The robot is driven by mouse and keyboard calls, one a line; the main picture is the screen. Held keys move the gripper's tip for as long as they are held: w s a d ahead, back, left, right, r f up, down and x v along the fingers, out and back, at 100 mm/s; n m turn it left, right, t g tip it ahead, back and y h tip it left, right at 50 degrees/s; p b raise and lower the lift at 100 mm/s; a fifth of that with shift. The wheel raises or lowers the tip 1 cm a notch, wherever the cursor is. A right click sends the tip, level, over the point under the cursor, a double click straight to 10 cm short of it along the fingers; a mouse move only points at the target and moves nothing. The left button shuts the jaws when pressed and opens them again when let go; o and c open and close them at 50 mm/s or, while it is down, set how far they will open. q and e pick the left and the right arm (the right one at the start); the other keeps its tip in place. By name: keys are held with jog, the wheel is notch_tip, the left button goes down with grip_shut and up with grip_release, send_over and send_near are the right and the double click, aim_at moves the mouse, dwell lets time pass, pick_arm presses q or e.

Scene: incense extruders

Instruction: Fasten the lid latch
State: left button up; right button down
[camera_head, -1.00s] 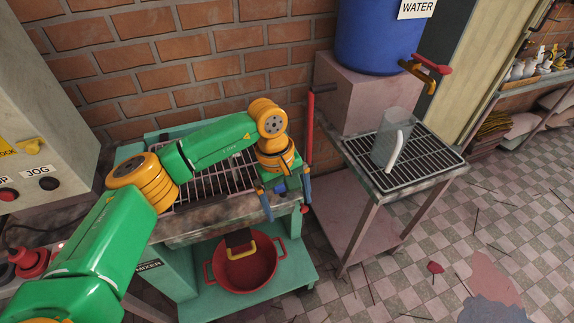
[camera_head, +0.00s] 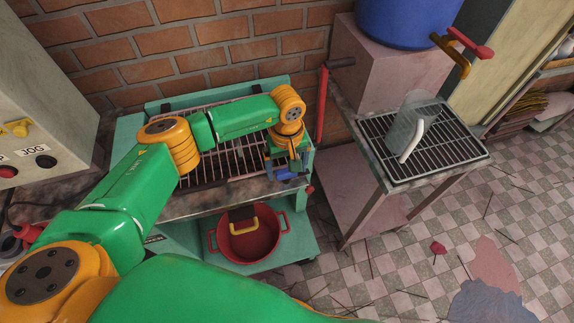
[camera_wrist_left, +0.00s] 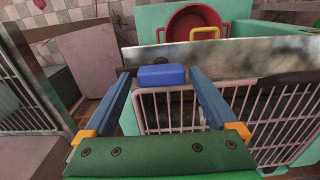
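The mixer's barred lid (camera_head: 225,155) lies across the top of the teal mixer, and it fills the lower right of the left wrist view (camera_wrist_left: 270,115). A blue block, which looks like the latch (camera_wrist_left: 162,75), sits at the lid's front edge against the metal front strip. My left gripper (camera_head: 286,172) is at the front right corner of the mixer. In the left wrist view my left gripper (camera_wrist_left: 159,76) is open, with one finger on each side of the blue latch and small gaps visible. My right gripper is not in view.
A red lever (camera_head: 322,105) stands right of the mixer. A blue barrel (camera_head: 405,22) is behind.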

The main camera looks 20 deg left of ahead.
pick_arm(q)
jog(key=shift+s+r, duration=0.1)
jog(key=shift+s, duration=0.1)
jog(key=c, duration=1.1)
